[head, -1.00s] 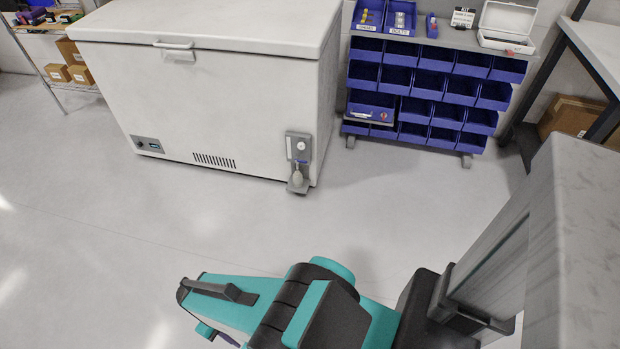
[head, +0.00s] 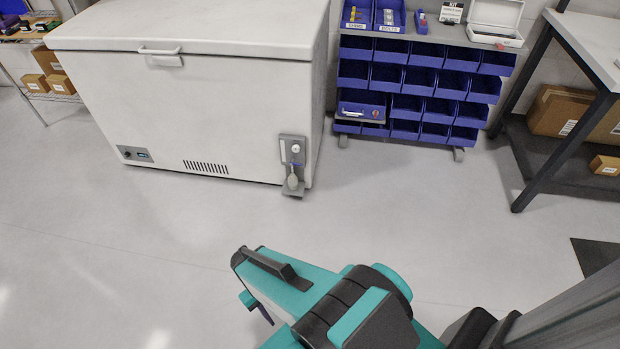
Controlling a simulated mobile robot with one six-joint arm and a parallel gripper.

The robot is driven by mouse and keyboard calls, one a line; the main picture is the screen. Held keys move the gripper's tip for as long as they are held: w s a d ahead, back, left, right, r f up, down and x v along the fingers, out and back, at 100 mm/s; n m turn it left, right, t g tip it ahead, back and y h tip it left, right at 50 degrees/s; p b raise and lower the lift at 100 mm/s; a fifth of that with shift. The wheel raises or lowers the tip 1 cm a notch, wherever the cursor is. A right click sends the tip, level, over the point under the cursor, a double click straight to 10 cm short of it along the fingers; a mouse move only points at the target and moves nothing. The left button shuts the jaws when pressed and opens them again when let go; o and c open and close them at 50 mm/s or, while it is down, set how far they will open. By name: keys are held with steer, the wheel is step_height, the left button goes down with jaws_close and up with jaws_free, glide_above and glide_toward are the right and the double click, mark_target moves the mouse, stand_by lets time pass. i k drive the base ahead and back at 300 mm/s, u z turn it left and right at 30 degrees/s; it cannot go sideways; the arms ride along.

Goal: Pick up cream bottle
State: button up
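A small cream-coloured bottle (head: 292,182) with what looks like a blue-purple top stands on the low ledge of a grey fixture (head: 285,148). The fixture is at the lower right corner of the white chest freezer's front. The bottle is small here and its details are hard to tell. My teal and black arm reaches in from the bottom of the head view, well in front of the bottle and apart from it. I cannot make out any gripper fingers; nothing held shows.
The white freezer (head: 190,110) stands behind the bottle. A rack of blue bins (head: 410,75) is to its right, and a dark-legged table (head: 560,150) with cardboard boxes is farther right. The grey floor (head: 150,220) between my arm and the freezer is clear.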

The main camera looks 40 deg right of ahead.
mark_target(293, 180)
steer(key=u, duration=0.75)
steer(key=k, duration=0.1)
steer(key=z, duration=1.9)
steer(key=k, duration=0.9)
steer(key=u, duration=0.15)
steer(key=i, duration=0.75)
steer(key=z, duration=0.05)
